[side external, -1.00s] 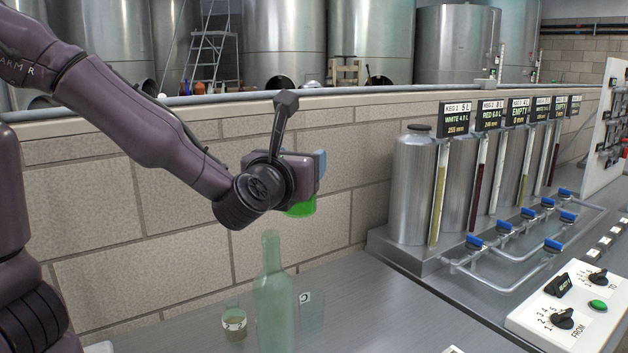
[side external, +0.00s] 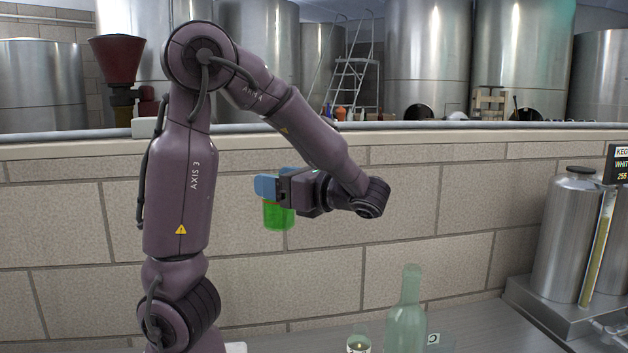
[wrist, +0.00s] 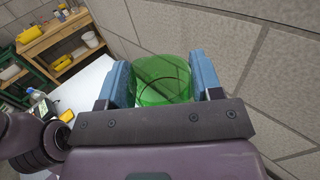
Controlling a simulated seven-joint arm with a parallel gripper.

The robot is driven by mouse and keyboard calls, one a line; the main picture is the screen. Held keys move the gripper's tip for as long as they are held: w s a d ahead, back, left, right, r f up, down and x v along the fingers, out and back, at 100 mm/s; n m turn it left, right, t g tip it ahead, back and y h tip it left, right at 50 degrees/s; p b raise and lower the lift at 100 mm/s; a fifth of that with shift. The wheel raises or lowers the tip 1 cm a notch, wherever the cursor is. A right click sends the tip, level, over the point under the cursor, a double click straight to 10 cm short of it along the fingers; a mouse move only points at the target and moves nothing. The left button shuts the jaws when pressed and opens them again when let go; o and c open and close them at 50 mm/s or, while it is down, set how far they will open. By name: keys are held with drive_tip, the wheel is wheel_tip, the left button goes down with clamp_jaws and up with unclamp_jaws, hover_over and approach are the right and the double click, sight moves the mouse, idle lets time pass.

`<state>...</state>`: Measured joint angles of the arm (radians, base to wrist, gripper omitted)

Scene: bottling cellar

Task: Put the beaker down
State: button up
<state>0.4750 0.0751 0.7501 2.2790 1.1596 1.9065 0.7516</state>
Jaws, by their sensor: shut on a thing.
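A green see-through beaker (side external: 278,216) hangs in my gripper (side external: 268,188), in the air well above the bench, in front of the block wall. The blue finger pads are shut on the beaker's upper part. In the wrist view the beaker (wrist: 163,80) sits between the two blue pads of my gripper (wrist: 162,78). It looks about upright in the side view. I cannot make out any contents in it.
A green glass bottle (side external: 406,318) and a small cup (side external: 359,344) stand on the metal bench (side external: 465,330). A steel keg (side external: 572,235) stands at the right. The wall (side external: 240,280) is close behind. The wrist view shows a wooden shelf (wrist: 55,38).

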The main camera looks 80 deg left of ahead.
wheel_tip(320, 180, down, 33)
drive_tip(key=shift+w+f, duration=0.1)
idle(0.8)
drive_tip(key=shift+f, duration=0.55)
idle(0.3)
drive_tip(key=shift+f, duration=0.35)
drive_tip(key=shift+d+f, duration=0.1)
drive_tip(key=o, duration=1)
wheel_tip(320, 180, up, 33)
drive_tip(key=shift+f, duration=0.2)
